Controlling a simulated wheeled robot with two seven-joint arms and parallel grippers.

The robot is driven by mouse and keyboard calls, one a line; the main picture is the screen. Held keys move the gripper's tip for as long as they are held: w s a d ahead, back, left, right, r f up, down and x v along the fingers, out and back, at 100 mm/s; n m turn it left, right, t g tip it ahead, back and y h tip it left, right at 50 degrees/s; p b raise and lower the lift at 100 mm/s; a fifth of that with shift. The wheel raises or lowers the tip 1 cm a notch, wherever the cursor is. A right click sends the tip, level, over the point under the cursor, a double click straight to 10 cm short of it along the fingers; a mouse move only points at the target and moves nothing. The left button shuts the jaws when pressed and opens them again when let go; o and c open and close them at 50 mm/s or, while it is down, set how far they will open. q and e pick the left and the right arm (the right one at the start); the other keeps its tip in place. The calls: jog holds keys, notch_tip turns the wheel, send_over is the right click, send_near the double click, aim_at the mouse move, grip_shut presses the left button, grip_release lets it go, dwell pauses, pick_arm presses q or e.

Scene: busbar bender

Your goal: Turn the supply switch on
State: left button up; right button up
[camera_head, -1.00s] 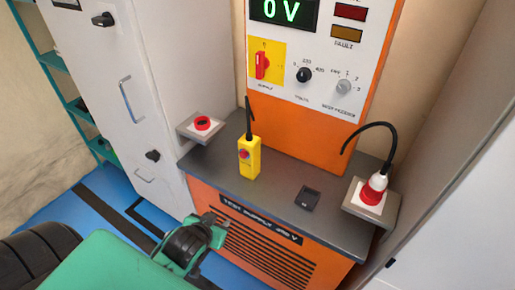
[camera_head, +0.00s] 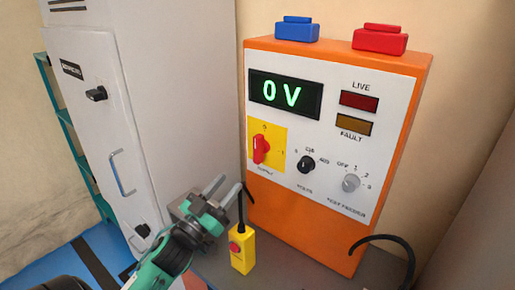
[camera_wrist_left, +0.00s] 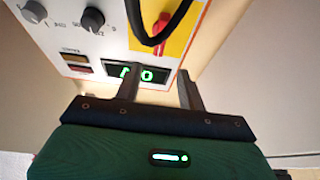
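The supply switch (camera_head: 261,149) is a red handle on a yellow plate, low on the left of the white panel. Its handle stands about upright, towards the mark at the plate's top. In the left wrist view the red handle (camera_wrist_left: 161,28) shows upside down, partly behind a black cable. My left gripper (camera_head: 230,184) is open and empty, below and left of the switch and apart from it. Its two fingers (camera_wrist_left: 160,84) point towards the panel. The display (camera_head: 285,94) reads 0 V. My right gripper is not in view.
A yellow pendant box (camera_head: 242,250) with a red button and black cable stands just right of my left gripper. The LIVE lamp (camera_head: 360,101) looks dark red. A grey cabinet (camera_head: 130,120) stands left.

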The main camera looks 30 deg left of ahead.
aim_at(255, 151)
pick_arm(q)
jog(key=p+x, duration=0.2)
jog(key=x, duration=0.6)
jog(key=shift+w+r+p, duration=0.1)
jog(key=shift+w+p, duration=0.15)
jog(key=shift+p, duration=0.05)
jog(key=p+x, duration=0.1)
jog(key=x, duration=0.2)
jog(key=shift+w+a, duration=0.1)
jog(key=shift+w, duration=0.5)
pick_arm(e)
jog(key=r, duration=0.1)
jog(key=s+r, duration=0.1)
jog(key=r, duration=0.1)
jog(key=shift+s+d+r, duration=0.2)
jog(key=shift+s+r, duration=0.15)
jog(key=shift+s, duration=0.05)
pick_arm(q)
jog(key=shift+c, duration=0.4)
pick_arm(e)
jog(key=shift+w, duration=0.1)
pick_arm(q)
jog(key=c, duration=0.6)
jog(key=shift+o, duration=0.2)
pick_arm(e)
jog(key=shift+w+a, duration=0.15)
